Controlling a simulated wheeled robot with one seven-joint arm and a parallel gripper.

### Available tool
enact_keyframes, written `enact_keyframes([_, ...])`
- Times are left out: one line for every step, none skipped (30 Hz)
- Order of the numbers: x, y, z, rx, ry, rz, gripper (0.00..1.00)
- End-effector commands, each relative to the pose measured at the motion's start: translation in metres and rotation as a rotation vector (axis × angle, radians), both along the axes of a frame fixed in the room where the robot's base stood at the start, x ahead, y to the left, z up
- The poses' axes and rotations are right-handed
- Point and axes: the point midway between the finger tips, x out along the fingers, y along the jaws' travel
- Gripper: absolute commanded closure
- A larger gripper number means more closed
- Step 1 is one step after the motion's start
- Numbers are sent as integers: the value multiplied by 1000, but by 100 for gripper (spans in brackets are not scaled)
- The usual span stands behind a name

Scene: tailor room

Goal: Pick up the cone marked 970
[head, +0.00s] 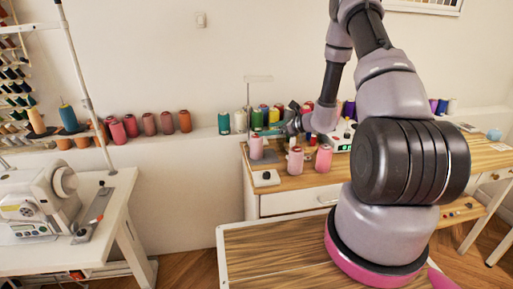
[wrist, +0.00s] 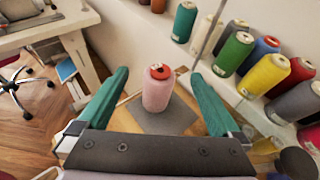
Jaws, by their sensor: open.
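Three pink thread cones stand upright on the wooden table: one on a grey pad (head: 256,147), one nearer the front (head: 295,160) and one to its right (head: 323,158). I cannot read the number 970 on any of them. In the wrist view a pink cone (wrist: 158,92) with a red-and-black top stands on a grey pad (wrist: 160,122). My gripper (wrist: 158,78) is open, with one green finger on each side of this cone in the picture and a visible gap to both. In the head view my gripper (head: 290,122) is small and partly hidden among the cones behind the table.
Several coloured cones stand along the wall ledge, including a green one (wrist: 234,52) and a yellow one (wrist: 264,74). A thin metal pole (wrist: 208,38) rises near the pink cone. A small device with a green display (head: 340,140) stands on the table. A sewing machine (head: 40,205) is at left.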

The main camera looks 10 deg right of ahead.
Motion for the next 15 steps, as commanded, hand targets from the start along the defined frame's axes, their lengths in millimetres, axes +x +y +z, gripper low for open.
enact_keyframes([1, -3, -11, 10, 13, -23, 0])
enact_keyframes([2, -5, -15, 15, 18, -35, 0])
enact_keyframes([3, -6, -19, 19, 22, -45, 0])
enact_keyframes([3, -7, -21, 21, 26, -51, 0])
enact_keyframes([4, -6, -24, 22, 27, -54, 0])
enact_keyframes([7, -4, -26, 24, 27, -58, 0])
enact_keyframes([10, -2, -28, 24, 27, -58, 0])
enact_keyframes([13, 1, -29, 24, 26, -58, 0])
enact_keyframes([17, 6, -32, 24, 27, -57, 0])
enact_keyframes([20, 10, -34, 24, 27, -56, 0])
enact_keyframes([23, 13, -36, 24, 27, -56, 0])
enact_keyframes([27, 17, -38, 24, 27, -56, 0])
enact_keyframes([30, 20, -39, 25, 26, -57, 0])
enact_keyframes([33, 22, -41, 25, 26, -57, 0])
enact_keyframes([35, 25, -42, 24, 27, -57, 0])
